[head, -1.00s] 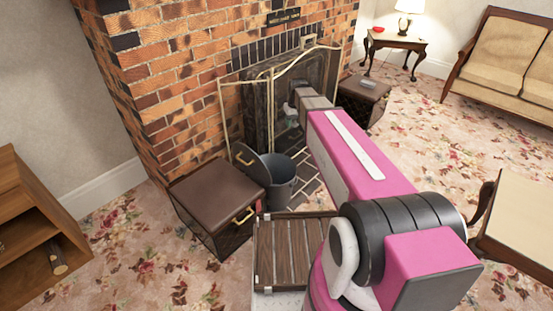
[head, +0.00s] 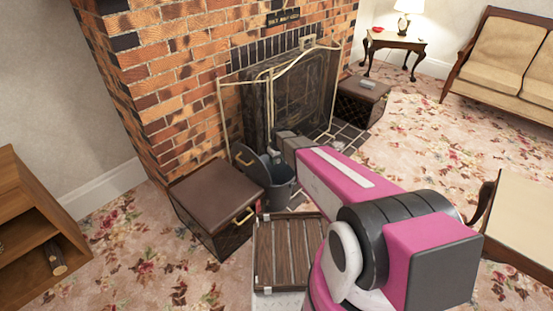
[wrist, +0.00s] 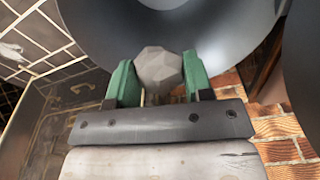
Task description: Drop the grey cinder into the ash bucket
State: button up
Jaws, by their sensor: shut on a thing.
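The grey cinder (wrist: 159,67) is a faceted lump between the green fingers of my gripper (wrist: 158,80) in the wrist view. The fingers are shut on it. Behind it in that view is the round, blue-grey inside of the ash bucket (wrist: 225,45); the cinder overlaps the lower part of it. In the head view the ash bucket (head: 280,192) stands upright on the floor before the fireplace. The end of my arm is above the bucket there, and it hides the fingers and the cinder.
A dark round lid (head: 250,163) with a yellow handle is beside the bucket. A brown-topped box (head: 213,190) stands close on the left. A slatted wooden top (head: 290,252) is in front. A brass-framed fire screen (head: 300,95) is behind. Open carpet lies right.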

aim_at(278, 159)
jog(key=shift+f, duration=2.65)
jog(key=o, duration=1)
jog(key=shift+c, duration=0.2)
jog(key=r, duration=0.7)
jog(key=s+r, duration=0.1)
jog(key=r, duration=0.2)
jog(key=shift+d+r, duration=0.35)
jog(key=shift+r, duration=0.05)
